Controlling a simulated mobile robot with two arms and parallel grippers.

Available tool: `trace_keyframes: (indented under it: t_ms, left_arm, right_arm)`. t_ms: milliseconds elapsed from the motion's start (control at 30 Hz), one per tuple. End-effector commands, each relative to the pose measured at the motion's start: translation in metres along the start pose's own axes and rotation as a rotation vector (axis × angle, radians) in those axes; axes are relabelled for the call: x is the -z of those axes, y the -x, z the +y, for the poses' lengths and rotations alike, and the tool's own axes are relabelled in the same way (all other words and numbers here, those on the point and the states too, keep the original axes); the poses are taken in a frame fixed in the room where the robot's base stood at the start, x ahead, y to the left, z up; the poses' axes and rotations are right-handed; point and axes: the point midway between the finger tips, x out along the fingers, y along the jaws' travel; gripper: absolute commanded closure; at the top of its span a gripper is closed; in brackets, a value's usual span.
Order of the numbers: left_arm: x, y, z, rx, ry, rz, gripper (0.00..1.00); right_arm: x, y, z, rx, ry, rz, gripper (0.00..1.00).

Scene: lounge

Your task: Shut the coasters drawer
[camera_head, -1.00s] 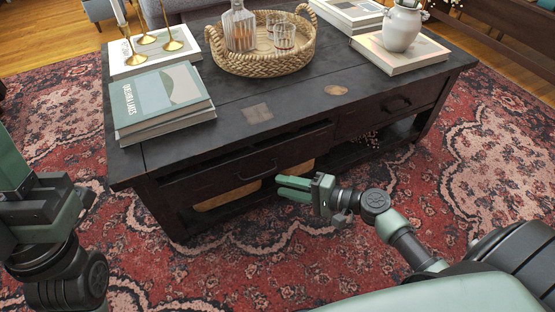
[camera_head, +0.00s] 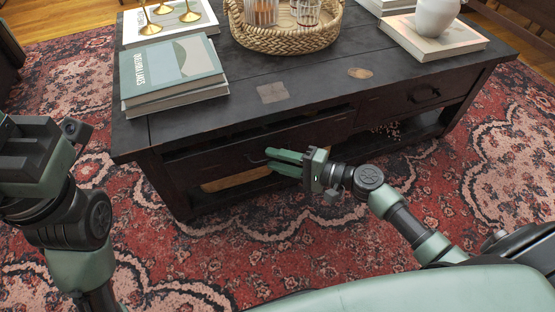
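The dark wooden coffee table (camera_head: 320,95) has two drawers along its front. The left drawer (camera_head: 215,162) stands a little out, with a dark gap showing above its front. Its dark handle (camera_head: 254,161) is partly hidden by my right gripper (camera_head: 268,158). The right gripper's two green fingers point left at the drawer front, close together, by the handle's right end. I cannot tell whether they touch it. The right drawer (camera_head: 410,98) looks flush. No label shows which one holds coasters. My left gripper (camera_head: 40,150) is at the left edge, away from the table, its fingers unclear.
Stacked books (camera_head: 172,75), a woven tray (camera_head: 285,40) with glasses, brass candlesticks (camera_head: 189,14) and a white vase (camera_head: 436,18) on a book stand on the tabletop. An open lower shelf runs under the drawers. The patterned rug (camera_head: 250,245) in front is clear.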

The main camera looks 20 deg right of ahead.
Motion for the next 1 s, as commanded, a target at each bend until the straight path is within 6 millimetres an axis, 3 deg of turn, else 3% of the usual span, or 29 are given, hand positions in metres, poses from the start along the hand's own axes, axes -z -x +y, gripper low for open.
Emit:
trace_keyframes:
  t_ms: [100,233,1000]
  left_arm:
    - [0.0001,-0.0003,0.0000,0.000,0.000,0.000,0.68]
    - [0.0001,-0.0003,0.0000,0.000,0.000,0.000,0.68]
    - [-0.0003,0.0004,-0.0002,0.001,0.000,-0.003,0.68]
  right_arm:
    - [0.0000,0.0001,-0.0002,0.000,0.000,0.000,0.68]
    - [0.0000,0.0002,-0.0002,0.000,0.000,0.000,1.00]
    - [0.0002,0.0004,0.0002,0.000,0.000,0.001,1.00]
